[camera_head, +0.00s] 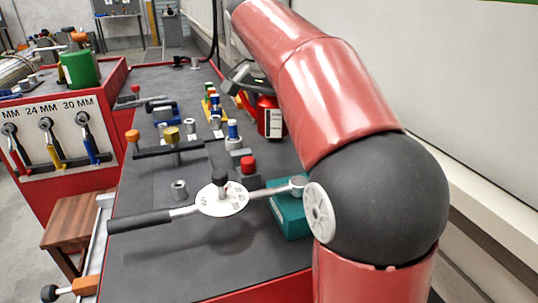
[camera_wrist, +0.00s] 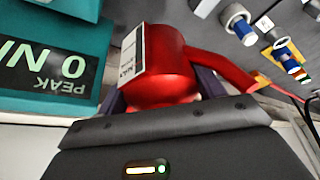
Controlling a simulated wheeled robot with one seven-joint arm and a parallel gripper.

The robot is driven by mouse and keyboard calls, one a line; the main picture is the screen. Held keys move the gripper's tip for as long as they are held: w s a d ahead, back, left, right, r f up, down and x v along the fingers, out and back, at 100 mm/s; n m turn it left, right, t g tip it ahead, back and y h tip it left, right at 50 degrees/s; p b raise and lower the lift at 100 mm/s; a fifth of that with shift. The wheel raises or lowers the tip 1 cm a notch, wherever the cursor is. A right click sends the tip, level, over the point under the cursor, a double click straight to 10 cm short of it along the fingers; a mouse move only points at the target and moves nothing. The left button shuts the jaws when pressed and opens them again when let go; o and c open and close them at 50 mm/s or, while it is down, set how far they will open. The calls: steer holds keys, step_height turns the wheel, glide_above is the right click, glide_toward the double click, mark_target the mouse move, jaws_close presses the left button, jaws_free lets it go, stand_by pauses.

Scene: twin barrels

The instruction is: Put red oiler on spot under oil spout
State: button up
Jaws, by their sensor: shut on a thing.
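The red oiler (camera_wrist: 160,65) with a white label fills the middle of the wrist view, its red spout or handle reaching to the right. My gripper (camera_wrist: 163,88) is shut on it, with a dark finger on each side of its body. In the head view, the red oiler (camera_head: 268,120) shows beside my arm at the right edge of the bench, partly hidden. I cannot tell whether it touches the bench. The oil spout and the spot under it cannot be made out in either view.
A teal device (camera_head: 288,213) with a display stands near my elbow; it also shows in the wrist view (camera_wrist: 70,20). Sockets and a blue-topped part (camera_head: 233,130) stand left of the oiler. A green can (camera_head: 82,70) stands on the left red cabinet.

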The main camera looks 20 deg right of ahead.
step_height(320, 180, down, 12)
steer(key=shift+f+b, duration=0.1)
steer(key=shift+b, duration=0.35)
steer(key=shift+f, duration=0.1)
steer(key=o, duration=1.2)
